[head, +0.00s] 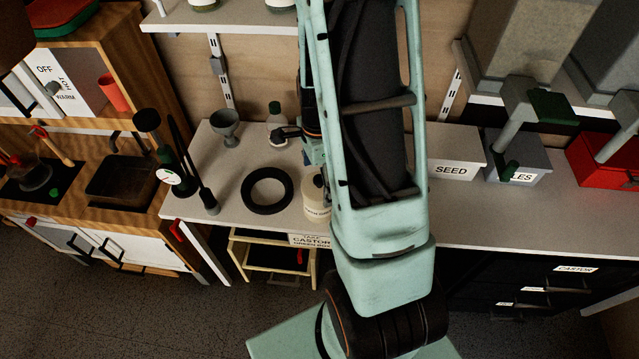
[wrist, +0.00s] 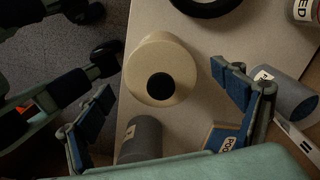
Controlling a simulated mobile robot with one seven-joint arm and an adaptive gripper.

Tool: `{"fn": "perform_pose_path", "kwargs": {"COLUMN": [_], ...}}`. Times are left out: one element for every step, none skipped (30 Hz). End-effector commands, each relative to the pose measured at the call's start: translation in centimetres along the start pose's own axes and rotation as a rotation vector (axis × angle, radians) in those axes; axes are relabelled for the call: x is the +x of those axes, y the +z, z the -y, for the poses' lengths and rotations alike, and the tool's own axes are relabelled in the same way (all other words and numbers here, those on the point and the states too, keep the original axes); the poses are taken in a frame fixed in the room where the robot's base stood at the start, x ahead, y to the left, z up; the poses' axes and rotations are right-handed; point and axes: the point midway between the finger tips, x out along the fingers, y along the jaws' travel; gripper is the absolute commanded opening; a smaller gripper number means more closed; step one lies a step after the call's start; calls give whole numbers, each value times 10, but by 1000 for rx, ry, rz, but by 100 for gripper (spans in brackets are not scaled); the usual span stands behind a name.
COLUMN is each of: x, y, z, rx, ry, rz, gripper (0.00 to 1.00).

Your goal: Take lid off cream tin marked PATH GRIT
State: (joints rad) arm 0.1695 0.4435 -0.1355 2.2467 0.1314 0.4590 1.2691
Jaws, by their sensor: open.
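The cream tin (head: 316,193) stands on the grey worktop, partly hidden behind my arm in the head view; its dark lettering is too small to read surely. In the wrist view the cream tin (wrist: 160,55) is seen from above, with a round black knob (wrist: 160,87) on its cream lid, which is in place. My gripper (wrist: 163,88) is open, with one blue-padded finger on each side of the tin in the picture. The fingers look apart from the tin and its knob, and nothing is between them. How high they are above the lid is hard to tell.
A black ring (head: 267,190) lies left of the tin. A grey goblet (head: 225,122) stands behind it. In the wrist view, grey cylinders (wrist: 140,140) and a blue box (wrist: 224,138) lie close to the fingers. A SEED box (head: 458,166) stands to the right.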

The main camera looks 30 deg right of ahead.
Motion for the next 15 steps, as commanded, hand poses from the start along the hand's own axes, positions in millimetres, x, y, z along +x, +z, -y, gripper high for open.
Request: {"fn": "perform_pose_path", "kwargs": {"x": [0,0,0,0,0,0,0,0,0,0,0,0,0,0,0], "y": [0,0,0,0,0,0,0,0,0,0,0,0,0,0,0], "z": [0,0,0,0,0,0,0,0,0,0,0,0,0,0,0], "rx": [0,0,0,0,0,0,0,0,0,0,0,0,0,0,0], "ry": [0,0,0,0,0,-1,0,-1,-1,-1,-1,-1,-1,-1,-1], "rz": [0,0,0,0,0,0,0,0,0,0,0,0,0,0,0], "gripper": [88,88,88,88,86,82,79,75,71,68,64,60,57,53,49]}}
